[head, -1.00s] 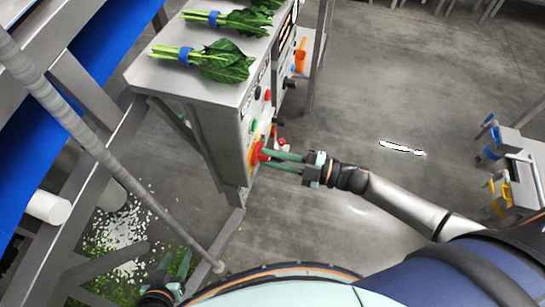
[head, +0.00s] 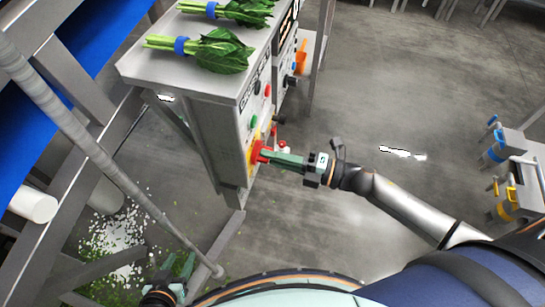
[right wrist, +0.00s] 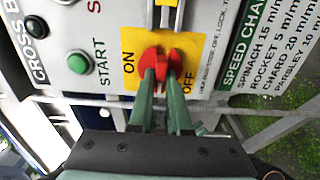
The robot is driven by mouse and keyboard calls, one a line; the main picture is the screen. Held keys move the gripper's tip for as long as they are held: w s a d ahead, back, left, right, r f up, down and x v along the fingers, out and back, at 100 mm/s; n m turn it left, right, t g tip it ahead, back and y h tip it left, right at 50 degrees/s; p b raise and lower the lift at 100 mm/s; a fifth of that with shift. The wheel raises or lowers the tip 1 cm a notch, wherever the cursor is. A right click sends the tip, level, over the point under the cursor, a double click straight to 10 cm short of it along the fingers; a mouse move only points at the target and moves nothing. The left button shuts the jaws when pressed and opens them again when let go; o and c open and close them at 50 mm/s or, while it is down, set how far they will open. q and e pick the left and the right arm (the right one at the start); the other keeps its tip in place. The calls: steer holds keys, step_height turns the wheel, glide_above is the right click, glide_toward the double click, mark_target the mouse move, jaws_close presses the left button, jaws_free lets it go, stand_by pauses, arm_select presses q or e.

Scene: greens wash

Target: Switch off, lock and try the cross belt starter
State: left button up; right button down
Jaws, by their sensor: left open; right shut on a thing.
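The cross belt starter is a grey panel (head: 222,130) on the side of a metal cabinet. Its label, partly cut off, reads "CROSS B" (right wrist: 14,32) in the right wrist view. A red rotary handle (right wrist: 167,60) sits on a yellow plate (right wrist: 130,42) marked ON at left and OFF at right. My right gripper (head: 267,156) is shut on the red handle, its fingers on either side; its exact setting I cannot tell. A green START button (right wrist: 78,62) is beside the plate. My left gripper (head: 178,266) is open and empty, low at the left.
Bunches of greens (head: 210,48) lie on the cabinet top. Small red and white items (head: 283,146) show beyond the handle. A sloping post (head: 110,170) and blue belt (head: 95,50) stand left. Grey units with blue and yellow parts (head: 505,190) stand right.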

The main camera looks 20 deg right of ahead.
stand_by(0.4)
steer(key=c, duration=0.9)
jaws_free()
steer(key=shift+o, duration=0.2)
steer(key=b+v, duration=0.1)
steer(key=v, duration=1.1)
steer(key=shift+s+d, duration=0.15)
steer(key=shift+d, duration=0.05)
